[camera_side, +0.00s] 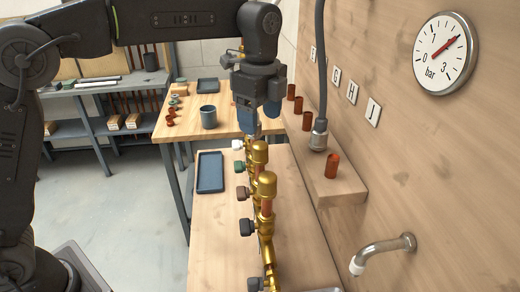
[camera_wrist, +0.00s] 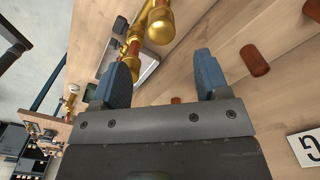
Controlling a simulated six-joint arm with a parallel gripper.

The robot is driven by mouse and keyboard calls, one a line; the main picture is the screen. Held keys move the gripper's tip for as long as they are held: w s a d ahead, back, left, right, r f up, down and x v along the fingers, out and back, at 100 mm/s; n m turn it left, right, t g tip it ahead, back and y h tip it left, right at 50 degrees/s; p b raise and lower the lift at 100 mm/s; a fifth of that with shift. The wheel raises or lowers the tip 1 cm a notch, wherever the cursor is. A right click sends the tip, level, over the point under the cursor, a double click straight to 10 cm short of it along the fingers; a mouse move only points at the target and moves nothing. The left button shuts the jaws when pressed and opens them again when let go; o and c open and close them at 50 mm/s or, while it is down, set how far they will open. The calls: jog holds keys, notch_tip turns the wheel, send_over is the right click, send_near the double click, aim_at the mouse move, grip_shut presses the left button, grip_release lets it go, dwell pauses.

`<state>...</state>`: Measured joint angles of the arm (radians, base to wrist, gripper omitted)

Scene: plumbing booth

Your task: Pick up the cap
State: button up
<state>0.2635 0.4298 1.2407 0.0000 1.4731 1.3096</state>
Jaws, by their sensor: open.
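My gripper (camera_side: 258,122) points down above the far end of the brass pipe assembly (camera_side: 265,205). Its two blue fingers are apart, and nothing shows between them in the wrist view (camera_wrist: 162,62). Several short copper-coloured cylinders stand on the wooden ledge; the nearest (camera_side: 332,166) is right of my gripper, and one shows in the wrist view (camera_wrist: 254,60). The brass assembly has rounded brass tops (camera_side: 266,182) and also appears in the wrist view (camera_wrist: 160,25). I cannot tell which of these pieces is the cap.
A grey hose (camera_side: 320,70) hangs over the wooden ledge (camera_side: 338,192). A tap (camera_side: 385,252) and a pressure gauge (camera_side: 445,50) are on the right wall. A dark tray (camera_side: 210,172) lies left of the pipes. A dark cup (camera_side: 208,117) stands on the back table.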

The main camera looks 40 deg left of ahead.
aim_at(260, 144)
notch_tip(260, 144, down, 8)
jog(key=shift+w+a+f, duration=0.1)
dwell(0.4)
jog(key=shift+c, duration=0.3)
jog(key=c, duration=0.9)
